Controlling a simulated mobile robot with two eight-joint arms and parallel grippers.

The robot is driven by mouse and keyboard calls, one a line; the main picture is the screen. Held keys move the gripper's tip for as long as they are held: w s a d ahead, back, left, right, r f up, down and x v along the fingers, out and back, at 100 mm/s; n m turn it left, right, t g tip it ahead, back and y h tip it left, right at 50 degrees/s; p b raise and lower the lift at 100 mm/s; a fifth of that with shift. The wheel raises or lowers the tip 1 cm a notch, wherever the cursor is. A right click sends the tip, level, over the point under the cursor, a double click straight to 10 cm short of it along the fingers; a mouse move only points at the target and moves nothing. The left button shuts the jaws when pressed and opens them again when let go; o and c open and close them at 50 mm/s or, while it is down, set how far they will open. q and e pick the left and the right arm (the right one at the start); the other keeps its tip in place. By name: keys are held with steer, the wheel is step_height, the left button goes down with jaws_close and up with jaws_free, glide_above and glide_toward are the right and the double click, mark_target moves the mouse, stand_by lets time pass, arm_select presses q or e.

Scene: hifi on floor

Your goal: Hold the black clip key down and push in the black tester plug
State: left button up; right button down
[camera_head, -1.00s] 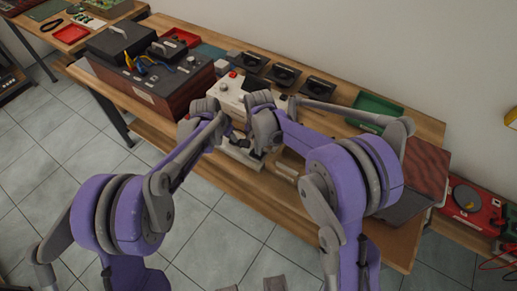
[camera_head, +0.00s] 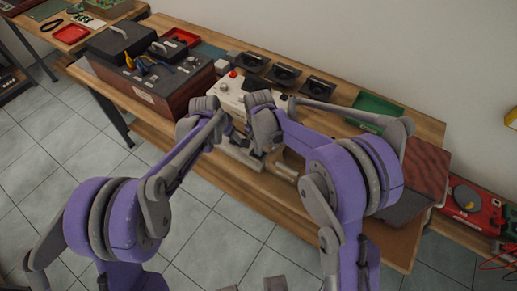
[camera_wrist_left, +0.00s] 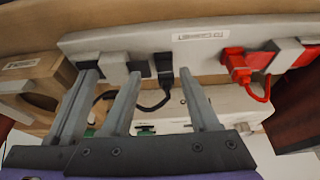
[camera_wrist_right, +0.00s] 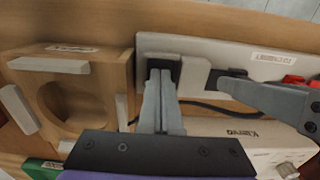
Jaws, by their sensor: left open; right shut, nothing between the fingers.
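A white tester strip (camera_wrist_left: 205,42) lies along the bench edge. The black clip key (camera_wrist_right: 163,66) is at its left part in the right wrist view. My right gripper (camera_wrist_right: 161,75) is shut, empty, with its fingertips at the key, seemingly touching and partly covering it. The black tester plug (camera_wrist_left: 164,66) stands at the strip with a black cable trailing from it. My left gripper (camera_wrist_left: 160,73) is open, its fingertips on either side of the plug, apart from it. How deep the plug sits cannot be told. In the head view my arms mostly hide the strip.
A red plug (camera_wrist_left: 237,66) with a red cable is to the right of the black one. A wooden block with a round recess (camera_wrist_right: 82,98) is left of the strip. A white Kibway-like labelled unit (camera_wrist_right: 250,133) is close behind the fingers.

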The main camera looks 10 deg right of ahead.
arm_select(q)
steer(key=v, duration=0.7)
steer(key=shift+a+f, duration=0.15)
steer(key=shift+a, duration=0.2)
arm_select(e)
steer(key=shift+s+f, duration=0.15)
steer(key=shift+f, duration=0.15)
steer(key=shift+d, duration=0.1)
arm_select(q)
step_height(320, 180, up, 6)
stand_by(0.4)
arm_select(e)
steer(key=shift+r, duration=0.15)
steer(key=shift+r, duration=0.35)
arm_select(q)
steer(key=shift+w, duration=0.2)
arm_select(e)
step_height(320, 180, up, 14)
steer(key=shift+f, duration=0.15)
stand_by(0.6)
